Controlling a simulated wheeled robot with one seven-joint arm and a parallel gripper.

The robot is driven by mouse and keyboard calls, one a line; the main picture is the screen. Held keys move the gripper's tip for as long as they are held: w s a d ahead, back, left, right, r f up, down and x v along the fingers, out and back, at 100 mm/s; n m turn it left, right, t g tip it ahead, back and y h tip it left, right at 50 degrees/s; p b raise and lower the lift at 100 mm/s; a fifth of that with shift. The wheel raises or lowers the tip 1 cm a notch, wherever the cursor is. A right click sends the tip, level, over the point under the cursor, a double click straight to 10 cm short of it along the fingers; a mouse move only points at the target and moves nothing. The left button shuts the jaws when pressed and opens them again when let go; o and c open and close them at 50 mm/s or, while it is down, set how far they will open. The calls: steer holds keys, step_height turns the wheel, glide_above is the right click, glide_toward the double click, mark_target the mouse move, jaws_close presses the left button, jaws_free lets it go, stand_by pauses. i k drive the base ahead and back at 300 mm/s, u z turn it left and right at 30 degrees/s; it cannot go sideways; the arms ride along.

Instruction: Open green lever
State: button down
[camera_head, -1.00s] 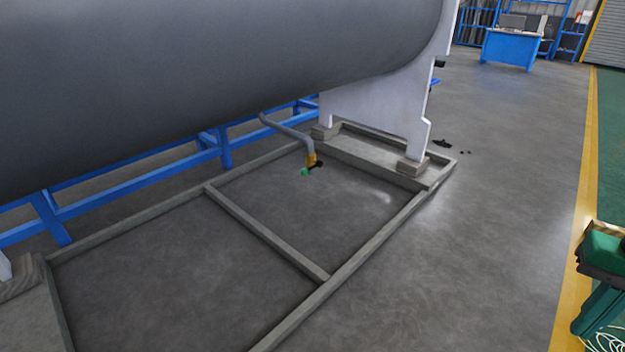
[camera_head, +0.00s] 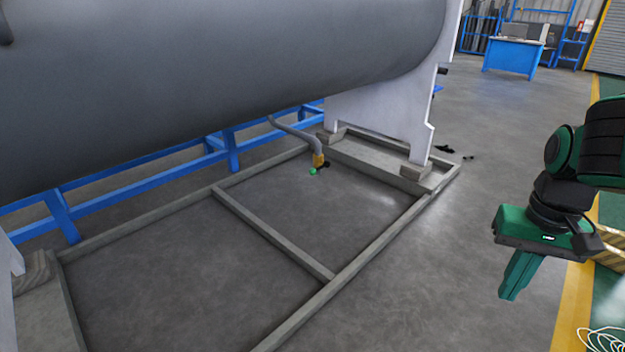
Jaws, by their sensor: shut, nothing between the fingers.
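The green lever (camera_head: 312,171) is a small green piece at the lower end of a valve with a brass-coloured body (camera_head: 319,160). The valve hangs from a bent grey pipe (camera_head: 299,132) under the large grey tank. At this size I cannot tell the lever's angle. My gripper (camera_head: 509,294) is at the right, green with a black wrist, its fingers together and pointing down. It holds nothing and is well apart from the lever, to its right in the picture.
The grey tank (camera_head: 200,80) overhangs the valve, and a white support leg (camera_head: 380,112) stands behind it. A low grey frame (camera_head: 275,238) and blue rails (camera_head: 140,185) lie around it. A blue desk (camera_head: 510,57) stands far back.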

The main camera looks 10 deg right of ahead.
mark_target(318, 169)
steer(key=u, duration=0.05)
steer(key=i, duration=1)
steer(key=z, duration=0.05)
